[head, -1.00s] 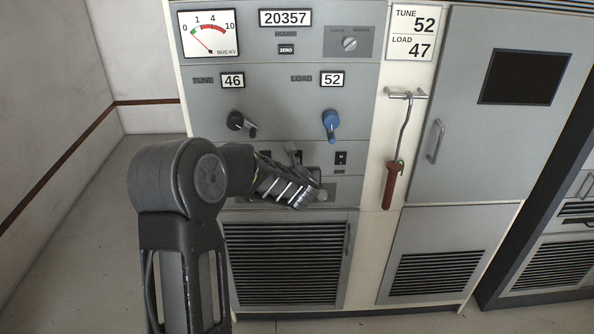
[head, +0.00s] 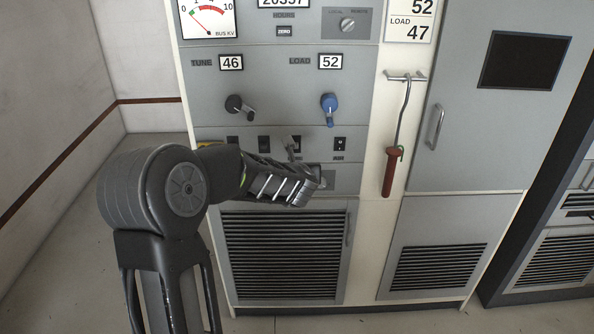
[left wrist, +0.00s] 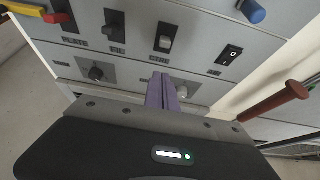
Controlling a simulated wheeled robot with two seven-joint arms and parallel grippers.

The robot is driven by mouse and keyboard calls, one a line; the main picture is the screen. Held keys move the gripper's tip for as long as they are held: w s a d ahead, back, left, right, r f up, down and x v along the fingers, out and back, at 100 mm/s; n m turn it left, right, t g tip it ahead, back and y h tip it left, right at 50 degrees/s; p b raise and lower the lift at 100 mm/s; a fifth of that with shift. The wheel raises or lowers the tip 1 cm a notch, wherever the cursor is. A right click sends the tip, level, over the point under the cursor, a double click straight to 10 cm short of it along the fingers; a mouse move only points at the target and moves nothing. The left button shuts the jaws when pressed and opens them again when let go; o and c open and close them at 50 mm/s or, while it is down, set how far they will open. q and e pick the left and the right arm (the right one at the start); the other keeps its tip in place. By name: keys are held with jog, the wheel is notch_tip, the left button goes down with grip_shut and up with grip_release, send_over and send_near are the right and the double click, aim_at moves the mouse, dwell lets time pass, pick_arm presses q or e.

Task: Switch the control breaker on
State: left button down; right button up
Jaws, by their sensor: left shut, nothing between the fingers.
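My left gripper (head: 289,146) is shut and empty, in front of the third switch. In the left wrist view its purple fingers (left wrist: 161,78) point at the panel just below that switch (left wrist: 165,38). Contact cannot be told. My right gripper is out of view.
Above the row are a black TUNE knob (head: 238,106) and a blue LOAD knob (head: 329,107). Lower knobs (left wrist: 97,72) sit below the switches. A red-handled hook (head: 391,170) hangs on the right. A red and yellow handle (left wrist: 55,14) is at the row's left end.

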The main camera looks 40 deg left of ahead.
pick_arm(q)
jog(key=v, duration=0.4)
jog(key=r+v, duration=0.1)
jog(key=v, duration=0.1)
jog(key=shift+w+a, duration=0.15)
jog(key=shift+a, duration=0.15)
